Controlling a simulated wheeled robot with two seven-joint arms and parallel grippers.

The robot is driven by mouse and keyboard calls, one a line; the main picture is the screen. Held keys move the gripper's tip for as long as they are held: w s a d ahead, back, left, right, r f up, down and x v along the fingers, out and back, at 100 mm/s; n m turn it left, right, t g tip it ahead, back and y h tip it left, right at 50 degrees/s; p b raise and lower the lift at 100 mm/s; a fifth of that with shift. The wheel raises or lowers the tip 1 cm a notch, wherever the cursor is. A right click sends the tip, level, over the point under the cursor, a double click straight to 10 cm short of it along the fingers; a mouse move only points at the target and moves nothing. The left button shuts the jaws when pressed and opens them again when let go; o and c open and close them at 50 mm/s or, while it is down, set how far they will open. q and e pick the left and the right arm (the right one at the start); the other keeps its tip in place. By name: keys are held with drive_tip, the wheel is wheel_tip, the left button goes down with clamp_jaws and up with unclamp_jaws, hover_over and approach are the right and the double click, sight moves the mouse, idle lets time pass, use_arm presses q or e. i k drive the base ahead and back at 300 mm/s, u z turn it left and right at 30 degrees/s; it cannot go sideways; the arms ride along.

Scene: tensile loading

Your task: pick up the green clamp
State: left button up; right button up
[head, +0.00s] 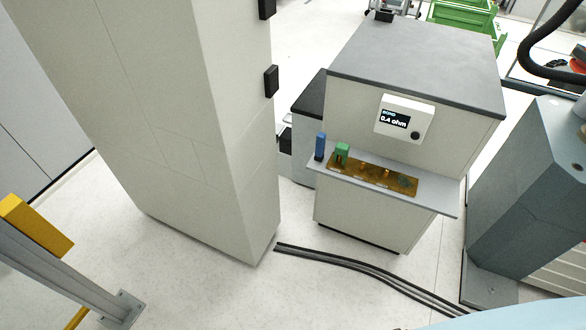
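The green clamp (341,152) is a small green block standing near the left end of a narrow grey shelf (438,198). The shelf sticks out from the front of a pale cabinet (355,125). The clamp is at the left end of an amber mat (371,177) on the shelf; I cannot tell whether it rests on the mat or beside it. A blue upright piece (320,146) stands just left of the clamp. Neither of my grippers shows in the head view.
A tall beige cabinet (190,130) stands left of the shelf. A meter (403,119) reading 0.4 ohm is on the cabinet front. Black cables (350,263) cross the floor. A grey machine (525,190) stands at right, and a yellow-topped post (35,228) at lower left.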

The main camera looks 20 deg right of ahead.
sight(342, 149)
drive_tip(key=u, duration=0.55)
drive_tip(key=k, duration=0.75)
drive_tip(key=u, duration=0.65)
drive_tip(key=i, duration=1.45)
drive_tip(key=z, duration=1.3)
drive_tip(key=i, duration=0.8)
drive_tip(key=z, duration=0.8)
